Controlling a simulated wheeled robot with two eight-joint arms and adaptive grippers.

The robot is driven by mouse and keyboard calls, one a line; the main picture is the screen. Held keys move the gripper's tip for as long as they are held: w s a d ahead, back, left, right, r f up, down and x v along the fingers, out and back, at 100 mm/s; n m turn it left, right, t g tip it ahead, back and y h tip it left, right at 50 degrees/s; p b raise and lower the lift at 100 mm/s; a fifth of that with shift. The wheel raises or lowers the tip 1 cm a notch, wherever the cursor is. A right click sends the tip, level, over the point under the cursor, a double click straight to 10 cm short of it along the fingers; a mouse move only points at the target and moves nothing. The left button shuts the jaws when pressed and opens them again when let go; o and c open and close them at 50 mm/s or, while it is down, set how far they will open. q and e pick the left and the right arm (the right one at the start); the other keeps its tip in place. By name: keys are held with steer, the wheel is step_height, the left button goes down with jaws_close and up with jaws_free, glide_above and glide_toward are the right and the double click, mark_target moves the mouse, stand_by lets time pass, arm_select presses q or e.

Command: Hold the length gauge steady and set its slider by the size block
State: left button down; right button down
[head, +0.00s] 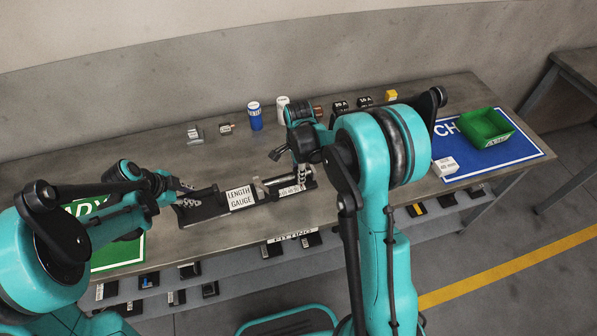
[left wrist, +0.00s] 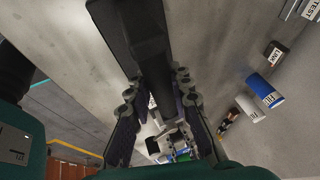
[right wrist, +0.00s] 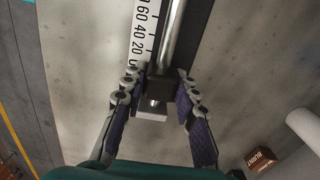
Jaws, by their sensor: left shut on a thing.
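The length gauge (head: 240,198), a dark bar with a white name plate and a scale, lies on the table. My left gripper (head: 186,192) is shut on its left end; in the left wrist view the dark bar (left wrist: 148,45) runs between the fingers. My right gripper (head: 300,172) is at the scale end. In the right wrist view its fingers (right wrist: 160,80) stand apart on either side of the black slider (right wrist: 161,88), which sits on a metal rod beside the scale. A small white piece shows below the slider. The white size block (head: 446,166) sits at the blue mat's left edge.
A green bin (head: 486,127) stands on the blue mat (head: 520,150). A blue can (head: 255,116), a white can (head: 283,108) and black labelled blocks (head: 341,106) line the back. A green mat (head: 130,250) lies at the left. Small parts fill the lower shelf.

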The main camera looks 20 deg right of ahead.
steer(key=shift+s+a, duration=0.15)
steer(key=shift+a, duration=1.9)
steer(key=c, duration=1.2)
jaws_free()
steer(key=shift+o, duration=0.2)
steer(key=shift+r, duration=0.15)
step_height(320, 180, up, 12)
